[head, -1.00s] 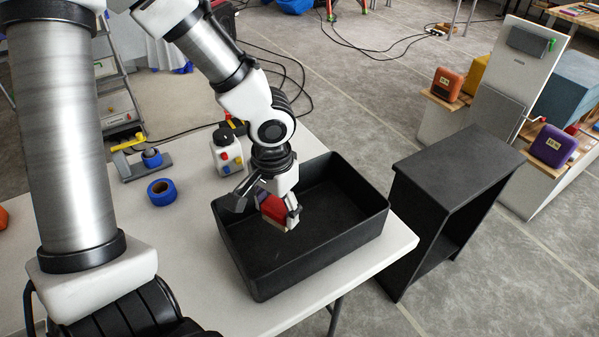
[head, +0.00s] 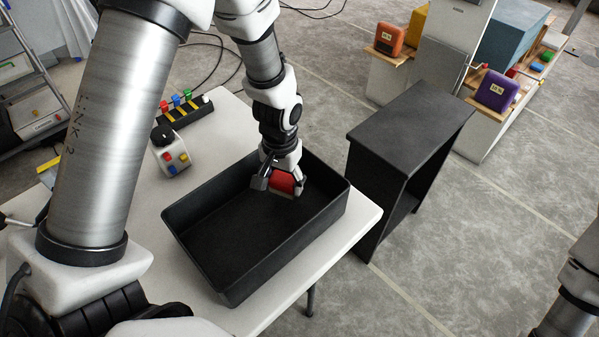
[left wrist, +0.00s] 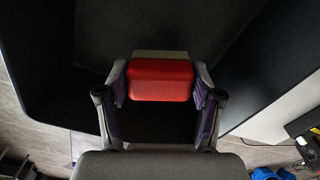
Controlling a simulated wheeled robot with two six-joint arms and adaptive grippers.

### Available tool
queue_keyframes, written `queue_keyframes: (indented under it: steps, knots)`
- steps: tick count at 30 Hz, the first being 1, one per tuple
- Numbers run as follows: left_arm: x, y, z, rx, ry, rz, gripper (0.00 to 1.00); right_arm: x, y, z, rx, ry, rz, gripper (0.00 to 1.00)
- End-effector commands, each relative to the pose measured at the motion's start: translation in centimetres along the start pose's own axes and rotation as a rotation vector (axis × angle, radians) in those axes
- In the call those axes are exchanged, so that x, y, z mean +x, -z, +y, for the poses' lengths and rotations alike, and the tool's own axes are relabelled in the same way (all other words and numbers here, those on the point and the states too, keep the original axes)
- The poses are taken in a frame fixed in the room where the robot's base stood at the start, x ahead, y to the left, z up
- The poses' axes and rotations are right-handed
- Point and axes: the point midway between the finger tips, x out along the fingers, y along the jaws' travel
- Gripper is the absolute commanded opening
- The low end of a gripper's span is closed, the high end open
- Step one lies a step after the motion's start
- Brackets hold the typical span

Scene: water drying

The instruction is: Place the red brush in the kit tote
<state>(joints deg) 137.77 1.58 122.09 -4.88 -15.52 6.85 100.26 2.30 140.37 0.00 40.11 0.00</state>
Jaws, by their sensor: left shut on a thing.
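The red brush (head: 283,182) is held between the fingers of my left gripper (head: 280,188). In the left wrist view the brush (left wrist: 160,80) sits crosswise between both fingers, with a pale strip along its far edge. The black kit tote (head: 290,247) stands on the white table. My left gripper and the brush are over the tote's interior, towards its far end. The brush's height above the tote floor is hard to tell. The tote is otherwise empty where I can see. My right gripper is not in view.
A white button box (head: 172,158) and a black strip with coloured knobs (head: 184,118) stand on the table behind the tote. A black shelf stand (head: 400,140) is right of the table. An orange box (head: 389,39) and a purple box (head: 496,90) sit farther off.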

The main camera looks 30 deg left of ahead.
Motion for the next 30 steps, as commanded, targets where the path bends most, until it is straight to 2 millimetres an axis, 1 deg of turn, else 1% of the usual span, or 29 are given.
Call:
queue_keyframes:
  steps: [1, 3, 6, 8, 12, 14, 20, 24, 25, 26, 27, 30]
  knots:
    - [0.1, 1.3, 0.8, 0.003, 0.006, 0.002, 0.38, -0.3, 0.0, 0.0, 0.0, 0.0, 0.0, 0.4]
    - [0.3, 2.6, 1.9, 0.003, 0.003, 0.002, 0.38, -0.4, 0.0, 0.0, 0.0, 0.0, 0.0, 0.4]
    - [0.5, 3.7, 2.7, 0.001, 0.0, 0.0, 0.38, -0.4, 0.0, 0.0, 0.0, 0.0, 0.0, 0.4]
    - [1.0, 3.8, 2.9, 0.0, -0.001, -0.002, 0.38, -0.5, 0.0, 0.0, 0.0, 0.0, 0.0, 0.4]
    - [3.3, 3.8, 2.9, -0.001, -0.002, -0.004, 0.38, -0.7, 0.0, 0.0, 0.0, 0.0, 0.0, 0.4]
    - [4.0, 3.8, 2.9, 0.0, -0.002, -0.003, 0.38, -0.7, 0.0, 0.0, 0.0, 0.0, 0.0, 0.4]
    - [4.0, 3.8, 2.9, -0.001, -0.002, 0.0, 0.38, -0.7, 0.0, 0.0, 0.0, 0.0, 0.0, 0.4]
    - [4.5, 3.8, 2.9, -0.001, -0.002, 0.0, 0.38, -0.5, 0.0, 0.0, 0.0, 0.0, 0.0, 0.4]
    - [4.4, 3.8, 2.9, -0.001, -0.002, 0.0, 0.76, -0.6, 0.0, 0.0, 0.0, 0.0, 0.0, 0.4]
    - [4.3, 3.8, 2.9, -0.001, -0.002, 0.0, 0.87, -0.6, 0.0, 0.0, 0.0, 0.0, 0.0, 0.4]
    - [4.3, 3.8, 2.9, -0.001, -0.002, 0.0, 0.91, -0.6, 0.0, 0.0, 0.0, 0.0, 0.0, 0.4]
    - [4.3, 3.8, 2.9, -0.002, -0.002, 0.0, 0.91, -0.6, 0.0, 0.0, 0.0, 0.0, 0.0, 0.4]
